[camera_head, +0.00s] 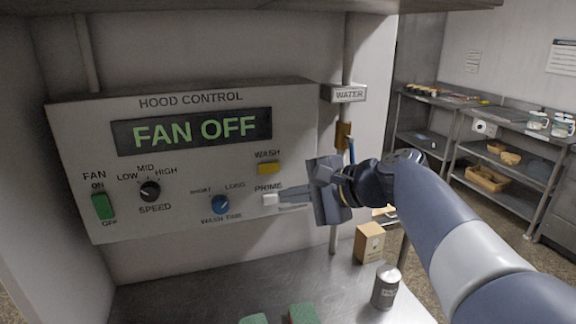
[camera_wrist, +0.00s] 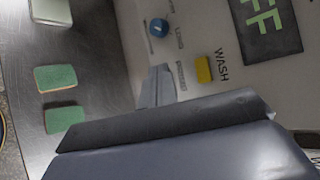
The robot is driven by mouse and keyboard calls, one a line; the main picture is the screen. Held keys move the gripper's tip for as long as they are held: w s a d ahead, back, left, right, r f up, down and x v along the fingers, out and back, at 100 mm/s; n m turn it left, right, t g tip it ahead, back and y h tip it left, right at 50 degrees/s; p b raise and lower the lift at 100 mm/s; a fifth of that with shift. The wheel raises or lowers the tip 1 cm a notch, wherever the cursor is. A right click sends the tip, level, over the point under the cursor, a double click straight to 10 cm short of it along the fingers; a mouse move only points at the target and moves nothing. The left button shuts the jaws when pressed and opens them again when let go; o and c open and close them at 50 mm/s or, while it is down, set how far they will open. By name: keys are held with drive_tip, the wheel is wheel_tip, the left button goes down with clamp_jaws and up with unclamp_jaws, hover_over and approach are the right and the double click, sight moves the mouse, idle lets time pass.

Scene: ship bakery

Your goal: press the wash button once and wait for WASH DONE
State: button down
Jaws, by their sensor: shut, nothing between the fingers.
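The yellow wash button (camera_head: 268,168) sits on the hood control panel (camera_head: 200,180), under the label WASH. It also shows in the wrist view (camera_wrist: 203,69). The display (camera_head: 192,130) reads FAN OFF in green. The white prime button (camera_head: 270,199) is below the wash button. My gripper (camera_head: 284,198) is shut and empty, with its fingertips right at the prime button, below and slightly right of the wash button. I cannot tell whether the tips touch it. In the wrist view my fingertips (camera_wrist: 158,75) hide the prime button.
The panel also has a green fan switch (camera_head: 103,206), a black speed knob (camera_head: 150,191) and a blue wash-time knob (camera_head: 221,204). A pipe labelled WATER (camera_head: 348,94) runs right of it. Sponges (camera_head: 303,313), a carton (camera_head: 369,243) and a can (camera_head: 386,287) stand on the steel counter below.

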drive_tip(key=shift+w, duration=0.15)
drive_tip(key=p, duration=0.3)
approach(264, 174)
drive_tip(key=shift+s+f+x, duration=0.1)
drive_tip(key=shift+s+x, duration=0.05)
drive_tip(key=shift+x, duration=0.7)
drive_tip(key=shift+s+f+x, duration=0.1)
drive_tip(key=shift+s+x, duration=0.05)
drive_tip(key=shift+x, duration=0.65)
drive_tip(key=shift+s+x, duration=0.15)
drive_tip(key=shift+x, duration=0.7)
drive_tip(key=shift+w+a, duration=0.1)
drive_tip(key=shift+a, duration=0.15)
drive_tip(key=shift+w, duration=0.25)
drive_tip(key=shift+w+a, duration=0.2)
drive_tip(key=shift+w, duration=0.25)
idle(0.5)
drive_tip(key=shift+s, duration=0.15)
drive_tip(key=shift+s+d, duration=0.25)
drive_tip(key=shift+s, duration=0.45)
